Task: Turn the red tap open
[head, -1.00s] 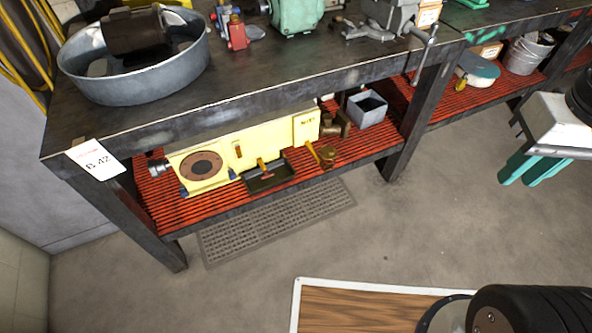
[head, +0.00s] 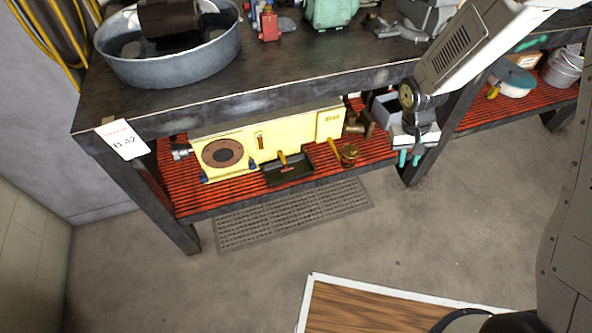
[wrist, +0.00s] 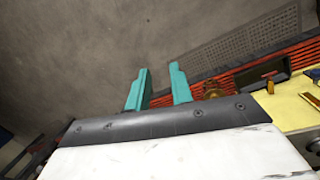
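A small red handle (head: 287,169), likely the red tap, shows at the dark drip tray (head: 300,174) below the yellow machine (head: 284,138). Its exact shape is too small to make out. In the wrist view a red bit (wrist: 270,74) shows at the tray near the right edge. My gripper (head: 409,158) has teal fingers, apart and empty, in front of the bench's lower shelf. It is well to the right of the red handle and touches nothing that I can see. The wrist view shows the gap between its fingers (wrist: 160,88).
A brass valve (head: 349,153) with a yellow lever sits on the red slatted shelf (head: 190,203) between the tray and my gripper. A grey box (head: 384,108) is behind my gripper. A bench leg (head: 425,160) stands close by. The floor (head: 270,270) in front is mostly clear.

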